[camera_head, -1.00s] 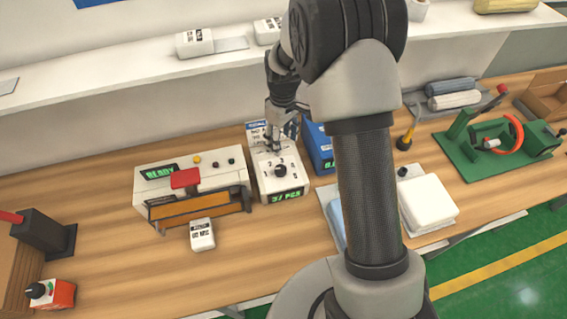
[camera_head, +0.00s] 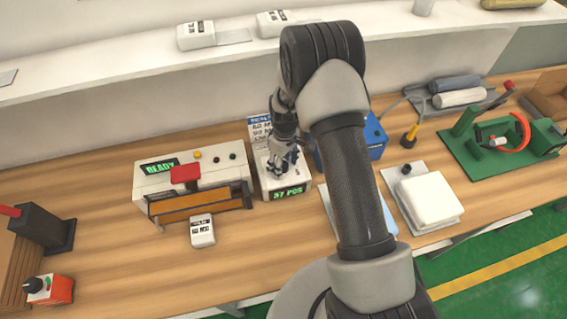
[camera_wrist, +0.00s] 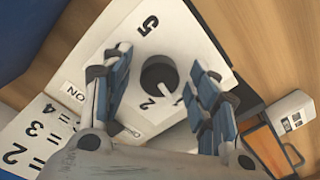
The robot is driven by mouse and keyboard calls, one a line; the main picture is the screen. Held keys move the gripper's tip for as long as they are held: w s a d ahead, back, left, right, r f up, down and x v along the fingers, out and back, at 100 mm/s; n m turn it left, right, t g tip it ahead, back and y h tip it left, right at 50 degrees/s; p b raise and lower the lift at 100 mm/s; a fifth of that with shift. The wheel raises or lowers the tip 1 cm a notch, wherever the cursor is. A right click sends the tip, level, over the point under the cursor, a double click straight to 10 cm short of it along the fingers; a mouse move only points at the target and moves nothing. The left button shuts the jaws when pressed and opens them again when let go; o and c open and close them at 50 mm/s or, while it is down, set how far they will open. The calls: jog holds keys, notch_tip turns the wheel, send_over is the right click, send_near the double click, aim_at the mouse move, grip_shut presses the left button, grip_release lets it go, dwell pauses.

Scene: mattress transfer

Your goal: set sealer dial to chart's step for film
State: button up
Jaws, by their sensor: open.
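The dial is a dark round knob (camera_wrist: 158,76) with a white pointer, on a white box (camera_head: 268,188) with a green "37 PCS" display. In the wrist view a 5 and a 2 show on its panel. My gripper (camera_head: 282,166) is open over the panel, and its fingers (camera_wrist: 158,65) are either side of the knob; contact is not clear. The knob is hidden by my gripper in the head view. The chart (camera_head: 260,128) stands behind the box; part of it shows in the wrist view (camera_wrist: 35,130), ending in 4, 3 and 2. A white pack labelled "FILM" (camera_head: 202,231) lies in front of the sealer (camera_head: 212,176).
The sealer's display reads "READY", and it has a red handle (camera_head: 185,174). A blue box (camera_head: 372,140) stands right of the white box, partly behind my arm. A white pad (camera_head: 430,199) and a green fixture (camera_head: 470,158) are farther right.

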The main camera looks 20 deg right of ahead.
jog(key=shift+c, duration=0.3)
jog(key=c, duration=1)
jog(key=shift+m, duration=0.4)
jog(key=m+b, duration=0.1)
jog(key=m, duration=0.2)
jog(key=shift+m, duration=0.3)
jog(key=m+b, duration=0.1)
jog(key=m, duration=0.4)
jog(key=shift+a, duration=0.1)
jog(key=shift+m, duration=0.3)
jog(key=o, duration=1.1)
jog(key=shift+c, duration=0.2)
